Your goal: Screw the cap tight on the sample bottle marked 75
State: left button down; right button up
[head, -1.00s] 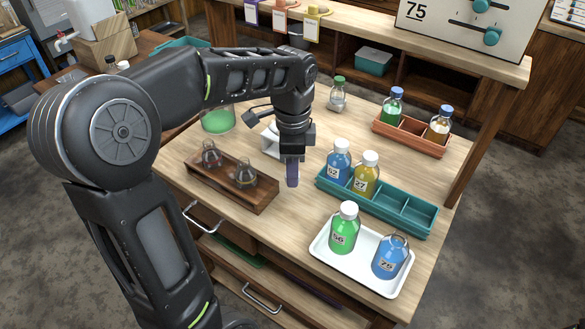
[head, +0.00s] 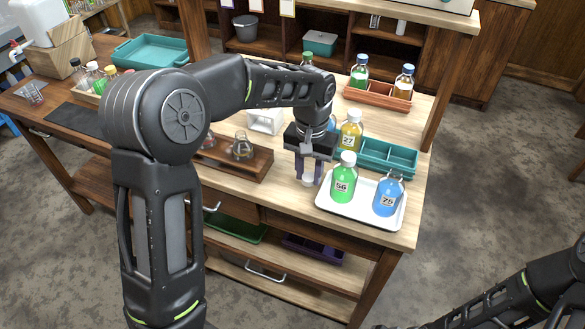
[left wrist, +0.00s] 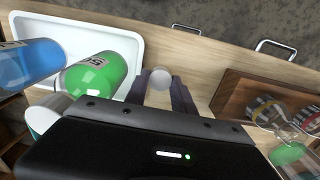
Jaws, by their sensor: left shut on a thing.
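The sample bottle marked 75 (head: 388,197) holds blue liquid and stands upright with no cap on its neck, on the white tray (head: 340,216). The tray shows in the left wrist view (left wrist: 112,35), with the blue bottle (left wrist: 32,62) at the left. My left gripper (head: 310,177) points down just left of the tray and is shut on a small white cap (head: 308,179). The cap also shows between the fingertips in the left wrist view (left wrist: 161,79). The gripper is apart from bottle 75, with the green bottle between them. My right gripper is out of view.
The white-capped green bottle marked 56 (head: 343,180) stands on the tray beside bottle 75. A wooden rack with flasks (head: 250,168) is left of my gripper.

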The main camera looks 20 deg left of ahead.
aim_at(390, 188)
jog(key=j+z, duration=0.3)
jog(key=j, duration=0.15)
jog(key=j+z, duration=0.3)
jog(key=j, duration=0.15)
jog(key=k+j+z, duration=0.25)
jog(key=j, duration=0.15)
jog(key=j+z, duration=0.3)
jog(key=j, duration=0.15)
